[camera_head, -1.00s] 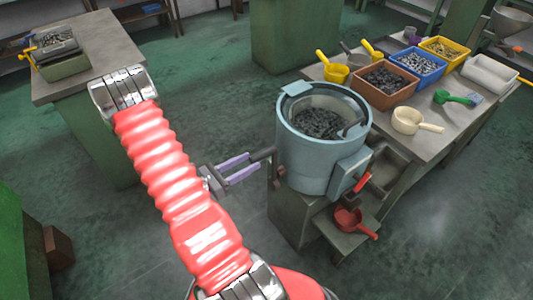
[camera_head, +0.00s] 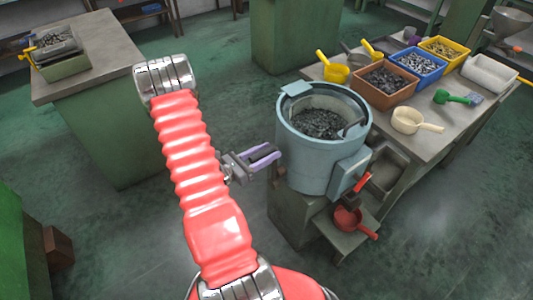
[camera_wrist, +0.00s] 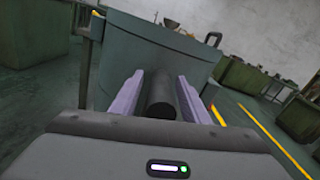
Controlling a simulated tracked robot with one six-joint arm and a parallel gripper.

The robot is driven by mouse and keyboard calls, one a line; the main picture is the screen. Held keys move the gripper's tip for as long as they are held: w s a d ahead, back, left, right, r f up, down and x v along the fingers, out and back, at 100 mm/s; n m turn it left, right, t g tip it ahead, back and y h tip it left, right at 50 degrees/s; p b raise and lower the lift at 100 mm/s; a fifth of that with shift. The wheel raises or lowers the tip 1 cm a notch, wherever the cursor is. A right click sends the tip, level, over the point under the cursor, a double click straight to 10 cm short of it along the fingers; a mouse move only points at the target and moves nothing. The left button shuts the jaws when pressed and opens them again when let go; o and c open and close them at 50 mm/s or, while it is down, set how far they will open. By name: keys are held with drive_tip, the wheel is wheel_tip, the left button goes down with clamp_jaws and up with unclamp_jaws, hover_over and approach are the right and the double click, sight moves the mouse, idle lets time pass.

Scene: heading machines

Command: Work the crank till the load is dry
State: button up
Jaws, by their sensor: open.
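A blue-grey round drum machine (camera_head: 306,163) stands on a green base, its top open over a load of small dark parts (camera_head: 319,123). Its crank grip is a dark cylinder (camera_wrist: 162,97), seen in the wrist view between the two lilac fingers of my gripper (camera_wrist: 160,95). My gripper (camera_head: 262,156) is open at the drum's left side, with a finger on either side of the grip. I cannot tell if either finger touches it. In the head view the fingers hide most of the grip. I cannot tell whether the load is wet or dry.
A bench on the right holds an orange bin (camera_head: 385,84), a blue bin (camera_head: 417,66), a yellow bin (camera_head: 444,49) and several scoops. A red scoop (camera_head: 348,219) lies on a low shelf by the drum. Another bench (camera_head: 110,51) stands left. Floor between is clear.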

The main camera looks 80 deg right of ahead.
drive_tip(key=shift+c, duration=0.3)
clamp_jaws()
drive_tip(key=shift+a, duration=0.15)
idle(0.3)
